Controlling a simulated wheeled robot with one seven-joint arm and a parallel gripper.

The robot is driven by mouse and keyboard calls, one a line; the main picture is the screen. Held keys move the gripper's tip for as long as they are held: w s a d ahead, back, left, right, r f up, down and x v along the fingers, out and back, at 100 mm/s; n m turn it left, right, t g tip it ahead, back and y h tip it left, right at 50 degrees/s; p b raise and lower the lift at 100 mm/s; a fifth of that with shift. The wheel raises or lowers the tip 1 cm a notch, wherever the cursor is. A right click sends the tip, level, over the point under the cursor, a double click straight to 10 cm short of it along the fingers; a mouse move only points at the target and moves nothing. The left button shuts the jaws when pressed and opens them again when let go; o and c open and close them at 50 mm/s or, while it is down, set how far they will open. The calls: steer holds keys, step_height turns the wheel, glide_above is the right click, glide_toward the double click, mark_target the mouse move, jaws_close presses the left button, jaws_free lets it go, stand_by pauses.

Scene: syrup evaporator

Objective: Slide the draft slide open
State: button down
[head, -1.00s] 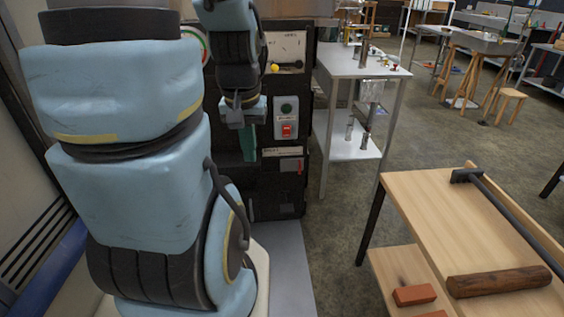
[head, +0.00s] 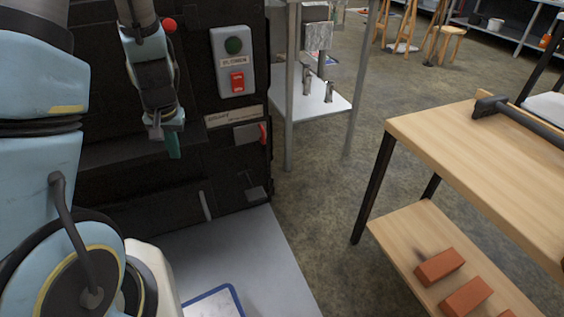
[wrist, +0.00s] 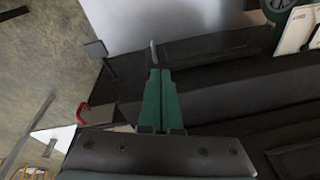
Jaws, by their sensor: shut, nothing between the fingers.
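The draft slide is a small grey plate (head: 247,133) with a red tab (head: 263,133), under a pale label on the dark evaporator front (head: 230,170). The label seems to read "draft", but the print is small. My gripper (head: 173,155) has green fingers pressed together, empty, to the left of the plate and apart from it. In the wrist view the fingers (wrist: 157,85) are closed along the dark front.
Above the slide is a switch box (head: 233,62) with a green button and red switch. A grey floor plate (head: 250,255) lies below. A white-shelved stand (head: 310,108) is right of the evaporator. A wooden table (head: 480,150) with bricks on its lower shelf stands at right.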

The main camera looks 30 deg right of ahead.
steer(key=w+d+f+m+t+y+b, duration=0.1)
steer(key=w+d+f+m+b, duration=0.15)
steer(key=f, duration=0.35)
steer(key=w+d+f+m+t+y+b, duration=0.1)
steer(key=w+d+f+b, duration=0.1)
steer(key=d+f, duration=0.25)
steer(key=m+t+h+b, duration=0.4)
steer(key=m+t+b, duration=0.3)
steer(key=m+t, duration=0.35)
glide_toward(253, 137)
steer(key=s+d+r, duration=0.3)
steer(key=s+d, duration=0.2)
steer(key=d, duration=0.1)
steer(key=shift+m+g, duration=0.25)
steer(key=shift+m, duration=0.05)
steer(key=shift+f+b+x, duration=0.2)
steer(key=shift+b+x, duration=1.6)
steer(key=shift+x, duration=4)
steer(key=shift+a, duration=0.3)
